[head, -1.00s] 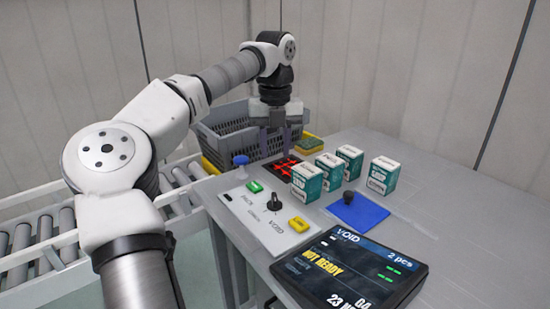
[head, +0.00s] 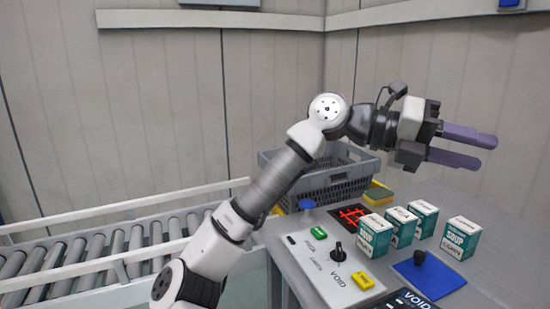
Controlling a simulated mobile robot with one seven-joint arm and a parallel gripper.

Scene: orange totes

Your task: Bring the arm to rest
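My gripper (head: 487,150) is raised high above the right part of the table and points to the right. Its two purple fingers are apart with nothing between them. My arm is bent at the elbow and touches nothing that I can see. Several green and white soup boxes (head: 461,240) stand upright on the grey table (head: 482,286), below and clear of my gripper.
A grey crate (head: 325,178) stands behind the table's left part, by a roller conveyor (head: 98,257). A control panel (head: 323,270), a red-marked dark pad (head: 352,215), a blue pad with a black knob (head: 436,280) and a yellow-green sponge (head: 378,193) lie on the table.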

